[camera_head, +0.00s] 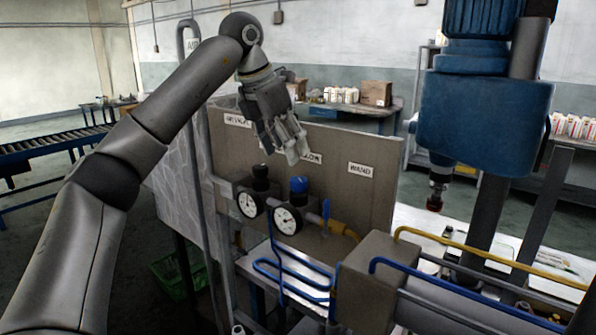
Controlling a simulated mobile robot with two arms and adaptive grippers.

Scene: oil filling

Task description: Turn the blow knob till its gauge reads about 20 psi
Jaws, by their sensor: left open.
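A grey panel (376,153) carries labels; one, ending in "LOW", is partly covered by my gripper, and another reads "WAND". Below that partly covered label is a regulator with a blue knob (298,185) and a round white gauge (287,220). Its needle is too small to read. To its left is a second regulator with a black knob (260,171) and its own gauge (248,204). My left gripper (294,155) is open and empty, fingers pointing down, above the blue knob and apart from it. My right gripper is not in view.
A blue valve handle (325,215) and a brass fitting (343,229) sit right of the blue-knob regulator. A grey box (377,280) with yellow and blue pipes stands in front. A big blue machine (483,115) rises at right. A vertical pipe (201,170) runs along the left.

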